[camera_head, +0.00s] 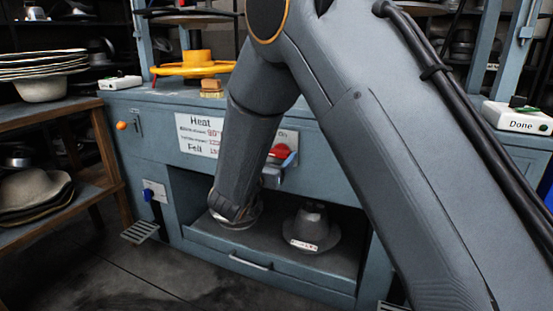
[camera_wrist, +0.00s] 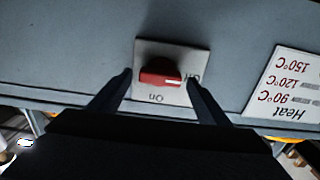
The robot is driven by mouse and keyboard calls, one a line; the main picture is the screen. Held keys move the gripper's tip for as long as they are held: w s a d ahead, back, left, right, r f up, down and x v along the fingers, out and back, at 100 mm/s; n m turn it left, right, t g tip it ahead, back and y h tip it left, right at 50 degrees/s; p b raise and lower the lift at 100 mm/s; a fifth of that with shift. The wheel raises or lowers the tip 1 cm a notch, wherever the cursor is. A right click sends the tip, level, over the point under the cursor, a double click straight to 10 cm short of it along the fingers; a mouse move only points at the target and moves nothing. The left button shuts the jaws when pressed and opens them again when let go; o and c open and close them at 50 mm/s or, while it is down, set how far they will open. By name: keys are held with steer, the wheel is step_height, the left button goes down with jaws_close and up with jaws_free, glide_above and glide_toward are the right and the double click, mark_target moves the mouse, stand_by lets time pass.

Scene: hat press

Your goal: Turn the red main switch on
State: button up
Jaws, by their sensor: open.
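The red main switch (camera_wrist: 160,76) is a red knob on a pale square plate (camera_wrist: 150,49) on the blue-grey machine front. In the wrist view, which is upside down, the plate reads "On" below the knob and "Off", partly covered, at the right. The knob's white mark points right, towards "Off". My gripper (camera_wrist: 158,80) is open, with one dark finger on each side of the knob. Contact cannot be told. In the head view the switch (camera_head: 281,152) shows just right of my arm, and my fingers are largely hidden there.
A Heat/Felt sign (camera_head: 198,134) is beside the switch on the machine front (camera_head: 325,172). Below is an open bay with a grey hat-shaped form (camera_head: 312,226) and a drawer (camera_head: 250,264). A yellow handwheel (camera_head: 190,70) stands on top. A wooden shelf (camera_head: 40,93) with hats is left.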

steer(key=shift+w, duration=0.25)
steer(key=c, duration=1.1)
steer(key=shift+o, duration=0.2)
